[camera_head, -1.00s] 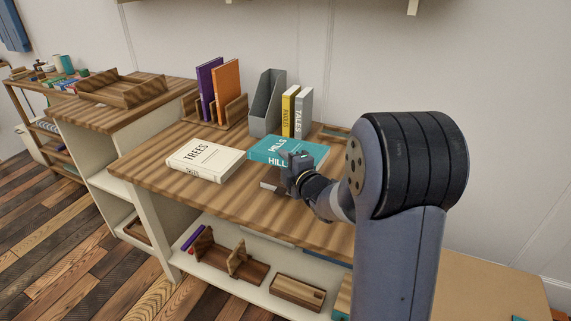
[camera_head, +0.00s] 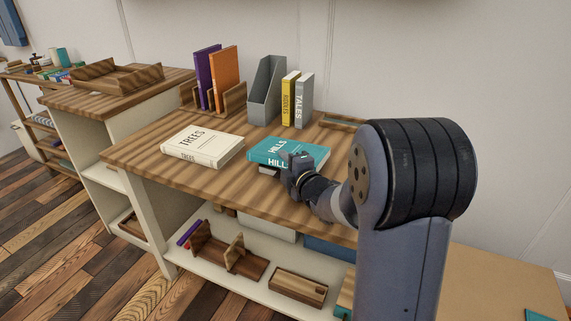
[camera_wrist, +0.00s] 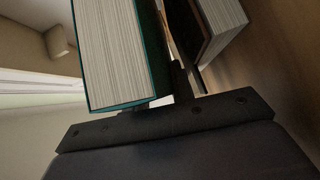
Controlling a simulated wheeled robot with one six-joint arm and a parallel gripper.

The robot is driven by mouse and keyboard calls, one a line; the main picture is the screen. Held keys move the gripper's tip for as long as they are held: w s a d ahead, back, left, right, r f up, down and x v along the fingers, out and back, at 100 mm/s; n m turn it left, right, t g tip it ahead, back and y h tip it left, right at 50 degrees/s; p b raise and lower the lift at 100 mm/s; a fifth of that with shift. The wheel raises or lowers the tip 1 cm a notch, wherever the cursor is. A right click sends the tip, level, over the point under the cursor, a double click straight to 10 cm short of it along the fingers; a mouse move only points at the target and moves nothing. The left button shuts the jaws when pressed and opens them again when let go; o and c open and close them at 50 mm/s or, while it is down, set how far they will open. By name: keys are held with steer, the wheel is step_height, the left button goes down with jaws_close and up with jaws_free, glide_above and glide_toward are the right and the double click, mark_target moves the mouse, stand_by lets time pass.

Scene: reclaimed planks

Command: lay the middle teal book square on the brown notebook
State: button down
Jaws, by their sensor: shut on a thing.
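The teal book (camera_head: 284,149), marked HILLS, lies flat in my gripper (camera_head: 298,178) over the front part of the wooden top. My gripper is shut on its front edge; in the wrist view the teal book (camera_wrist: 112,50) shows its page block and teal cover close to the fingers (camera_wrist: 178,85). A dark-covered block with pale pages, seemingly the brown notebook (camera_wrist: 222,28), lies beside it across a narrow gap. In the head view only a small edge of this notebook (camera_head: 268,170) shows under the teal book's front left. The rest is hidden, so I cannot tell how squarely they line up.
A white TREES book (camera_head: 203,147) lies to the left, with bare wood between. Behind stand a grey file holder (camera_head: 266,92), yellow book (camera_head: 290,98), grey TALES book (camera_head: 304,102) and a wooden rack (camera_head: 228,98) with purple and orange books. A shelf (camera_head: 235,282) runs below.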

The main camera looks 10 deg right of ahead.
steer(key=shift+f, duration=0.1)
steer(key=c, duration=1.2)
jaws_free()
steer(key=shift+o, duration=0.4)
steer(key=shift+f, duration=0.15)
steer(key=shift+f, duration=0.15)
steer(key=shift+s, duration=0.1)
steer(key=shift+b+v, duration=0.5)
steer(key=shift+v, duration=3.95)
